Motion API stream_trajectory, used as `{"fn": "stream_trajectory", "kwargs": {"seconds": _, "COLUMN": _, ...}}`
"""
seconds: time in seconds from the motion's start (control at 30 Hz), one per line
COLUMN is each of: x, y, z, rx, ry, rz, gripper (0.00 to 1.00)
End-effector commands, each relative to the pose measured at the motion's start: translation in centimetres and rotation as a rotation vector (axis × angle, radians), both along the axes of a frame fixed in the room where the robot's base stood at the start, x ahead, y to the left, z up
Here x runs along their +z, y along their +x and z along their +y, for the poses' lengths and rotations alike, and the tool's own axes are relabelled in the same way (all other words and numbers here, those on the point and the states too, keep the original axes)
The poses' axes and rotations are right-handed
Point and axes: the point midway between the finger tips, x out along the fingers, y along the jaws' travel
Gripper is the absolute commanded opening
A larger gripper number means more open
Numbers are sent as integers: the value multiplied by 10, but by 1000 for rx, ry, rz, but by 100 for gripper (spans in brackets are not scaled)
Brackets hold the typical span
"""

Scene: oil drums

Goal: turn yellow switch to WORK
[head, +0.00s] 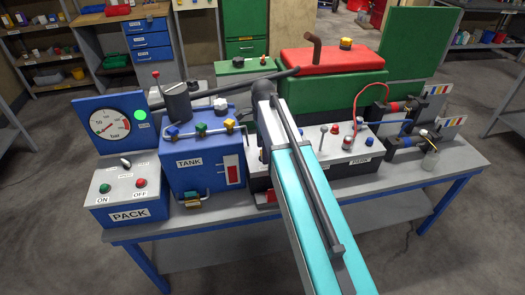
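Several yellow-topped controls show in the head view. A yellow-orange cap (346,43) stands on the red tank top (330,60). I cannot read the word WORK or any switch setting at this size. My arm reaches from the lower right to above the bench middle, and its far end is right of the TANK unit.
The bench (450,172) also carries the PACK box (128,198), a pressure gauge (109,125), a panel of levers (340,135) partly behind my arm, and small cylinders with hoses (405,140). A long dark bar (225,90) crosses above the TANK unit. Floor is clear in front.

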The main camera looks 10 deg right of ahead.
Motion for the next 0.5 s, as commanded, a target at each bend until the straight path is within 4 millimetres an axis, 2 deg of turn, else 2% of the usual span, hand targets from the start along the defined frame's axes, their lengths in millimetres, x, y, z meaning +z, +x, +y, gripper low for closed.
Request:
{"fn": "stream_trajectory", "kwargs": {"seconds": 0.2, "x": -13, "y": 0, "z": 1, "rx": 1, "ry": 0, "rz": 0, "gripper": 66}}
{"fn": "stream_trajectory", "kwargs": {"seconds": 0.5, "x": -17, "y": 0, "z": 1, "rx": 1, "ry": 0, "rz": -1, "gripper": 66}}
